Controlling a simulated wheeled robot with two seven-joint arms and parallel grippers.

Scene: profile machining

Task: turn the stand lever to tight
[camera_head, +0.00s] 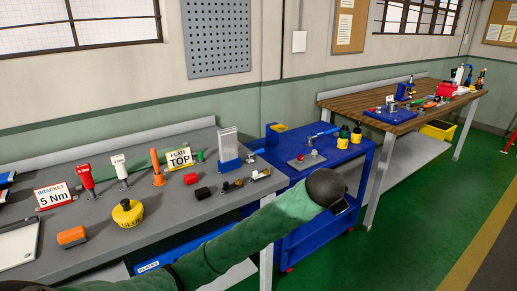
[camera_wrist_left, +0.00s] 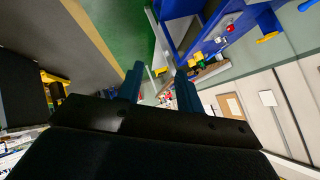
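A blue stand (camera_head: 229,163) holds an upright silver profile (camera_head: 228,141) at the right part of the grey bench. A small blue-handled piece (camera_head: 254,153) lies just right of it; I cannot tell whether this is the stand lever, nor its setting. My left gripper (camera_head: 340,206) is at the end of the green-sleeved arm, in front of the blue cart, to the right of the stand and apart from it. In the left wrist view its two fingers (camera_wrist_left: 160,87) stand apart with nothing between them. The stand is not recognisable there. My right gripper is out of view.
The grey bench (camera_head: 105,243) carries screwdrivers, a yellow glue pot (camera_head: 127,213), signs and small parts. The blue cart (camera_head: 345,157) holds a grey plate, a blue-handled tool (camera_head: 324,133) and bottles. A wooden bench (camera_head: 375,103) stands behind. The green floor at right is open.

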